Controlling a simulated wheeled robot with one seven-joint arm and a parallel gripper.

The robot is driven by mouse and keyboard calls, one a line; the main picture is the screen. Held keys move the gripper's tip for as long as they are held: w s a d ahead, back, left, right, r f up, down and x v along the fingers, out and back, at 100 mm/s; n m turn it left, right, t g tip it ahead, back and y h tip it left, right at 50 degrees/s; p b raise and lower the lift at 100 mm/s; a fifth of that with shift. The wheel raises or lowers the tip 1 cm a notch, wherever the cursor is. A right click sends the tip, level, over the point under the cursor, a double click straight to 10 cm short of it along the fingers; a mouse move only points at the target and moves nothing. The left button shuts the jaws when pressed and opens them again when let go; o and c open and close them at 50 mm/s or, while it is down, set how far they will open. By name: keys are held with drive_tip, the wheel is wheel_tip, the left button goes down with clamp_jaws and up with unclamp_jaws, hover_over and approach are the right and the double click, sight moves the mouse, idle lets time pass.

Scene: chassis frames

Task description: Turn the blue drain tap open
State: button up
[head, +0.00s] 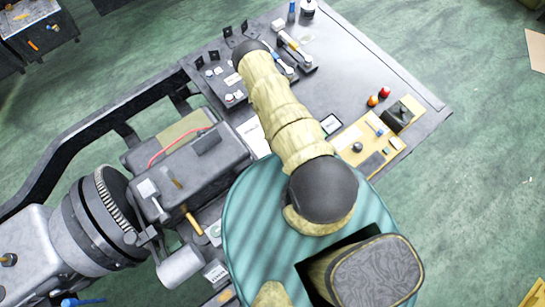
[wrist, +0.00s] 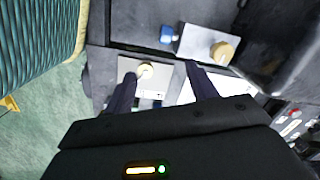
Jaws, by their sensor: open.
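In the head view a blue part (head: 68,301) shows at the lower left edge, beside the grey round-ended machine (head: 25,262); I cannot tell for sure that it is the drain tap. In the wrist view a small blue piece (wrist: 166,34) sits next to a white plate (wrist: 198,42) beyond the fingers; I cannot tell whether it is the same part. My gripper (wrist: 162,90) is open and empty, its dark fingers pointing down over a grey plate with a pale round knob (wrist: 146,70). In the head view my arm hides the gripper.
A dark grey bench (head: 350,60) holds latches, red and orange buttons (head: 380,95) and a tan board (head: 350,135). A dark box with a red cable (head: 185,140) stands left of my body. A black curved rail (head: 95,125) runs along the left.

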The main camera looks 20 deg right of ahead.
drive_tip(key=n, duration=0.4)
drive_tip(key=w+r+n, duration=0.1)
drive_tip(key=n, duration=0.8)
drive_tip(key=shift+w+a+r, duration=0.2)
drive_tip(key=shift+w+a, duration=0.1)
drive_tip(key=f+b, duration=0.4)
drive_tip(key=a+f+b, duration=0.1)
drive_tip(key=f+b, duration=0.6)
drive_tip(key=f, duration=0.1)
drive_tip(key=shift+s+a+b, duration=0.2)
drive_tip(key=shift+a+b, duration=0.05)
drive_tip(key=shift+b, duration=0.15)
drive_tip(key=shift+f+g+p, duration=0.3)
drive_tip(key=shift+f+p, duration=0.05)
drive_tip(key=shift+p, duration=0.1)
drive_tip(key=shift+a+f+p, duration=0.2)
drive_tip(key=shift+f, duration=0.95)
drive_tip(key=shift+a+f+p, duration=0.2)
drive_tip(key=shift+f, duration=0.95)
drive_tip(key=shift+c, duration=0.3)
